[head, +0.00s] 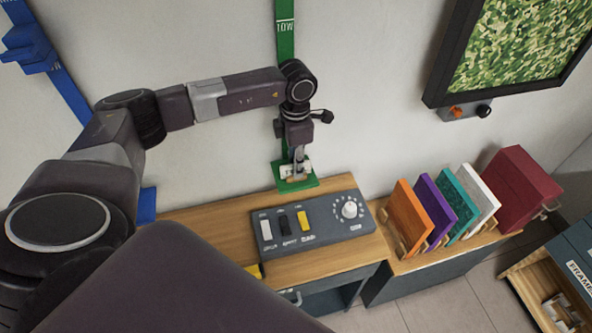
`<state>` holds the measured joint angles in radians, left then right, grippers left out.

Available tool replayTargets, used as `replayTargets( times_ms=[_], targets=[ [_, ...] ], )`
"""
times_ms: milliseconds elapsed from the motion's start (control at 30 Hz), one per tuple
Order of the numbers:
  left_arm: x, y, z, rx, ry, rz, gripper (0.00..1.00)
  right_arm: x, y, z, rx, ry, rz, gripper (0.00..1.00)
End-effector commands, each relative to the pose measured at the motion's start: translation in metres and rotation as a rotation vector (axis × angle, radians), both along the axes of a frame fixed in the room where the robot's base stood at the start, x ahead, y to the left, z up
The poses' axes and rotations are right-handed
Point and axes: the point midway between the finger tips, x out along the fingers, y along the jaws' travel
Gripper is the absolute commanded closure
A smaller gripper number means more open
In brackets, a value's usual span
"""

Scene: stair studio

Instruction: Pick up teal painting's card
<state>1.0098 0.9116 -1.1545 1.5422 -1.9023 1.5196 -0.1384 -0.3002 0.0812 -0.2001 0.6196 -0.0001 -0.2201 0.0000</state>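The teal painting (457,204) stands upright and tilted in a wooden rack on the right, between a purple and a white panel. My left gripper (296,170) points down at a small green ledge (310,182) on the wall, at the foot of a green strip. A small white piece (284,171), perhaps a card, shows at the ledge beside the fingers. The fingers are small and partly overlap things on the ledge, so I cannot tell whether they are open or hold anything. My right gripper is out of view.
A grey control box (313,229) with switches and a dial stands on the wooden desk (200,218) below the ledge. Orange (410,216), purple (437,210) and white (481,196) panels and a dark red box (520,188) stand right. A framed green picture (525,40) hangs above.

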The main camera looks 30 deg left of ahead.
Motion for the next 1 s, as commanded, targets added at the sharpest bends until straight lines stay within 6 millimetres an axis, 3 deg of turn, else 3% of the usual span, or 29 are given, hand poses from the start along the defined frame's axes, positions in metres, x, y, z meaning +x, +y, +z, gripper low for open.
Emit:
replayTargets(
  times_ms=[1000],
  targets=[
    [0.0001,-0.0002,-0.0045,-0.001,-0.001,0.000,0.76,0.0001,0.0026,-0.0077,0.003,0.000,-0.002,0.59]
  ],
)
